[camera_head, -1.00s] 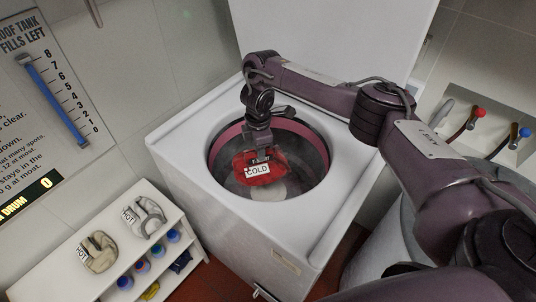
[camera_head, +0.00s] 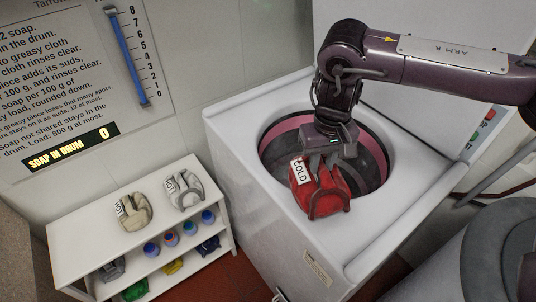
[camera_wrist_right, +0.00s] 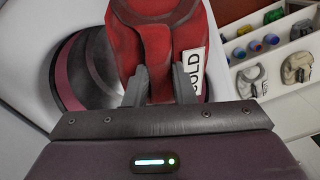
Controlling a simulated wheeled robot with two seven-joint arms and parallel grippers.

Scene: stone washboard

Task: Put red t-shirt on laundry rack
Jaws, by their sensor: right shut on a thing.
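The red t-shirt (camera_head: 322,191), with a white "COLD" tag, hangs from my right gripper (camera_head: 330,158) above the front rim of the washer drum. It also shows in the right wrist view (camera_wrist_right: 158,48) between the two fingers, and the right gripper (camera_wrist_right: 160,84) is shut on it. The white top-loading washer (camera_head: 240,130) stands open below it, and the visible part of its drum (camera_head: 372,160) looks empty. My left gripper is not in view. No laundry rack can be made out.
A white shelf (camera_head: 85,225) at left holds a beige garment (camera_head: 134,212) and a grey garment (camera_head: 184,190), both tagged "HOT", on top. A grey round tub (camera_head: 490,250) stands at the lower right. A wall sign (camera_head: 70,135) reads soap in drum 0.

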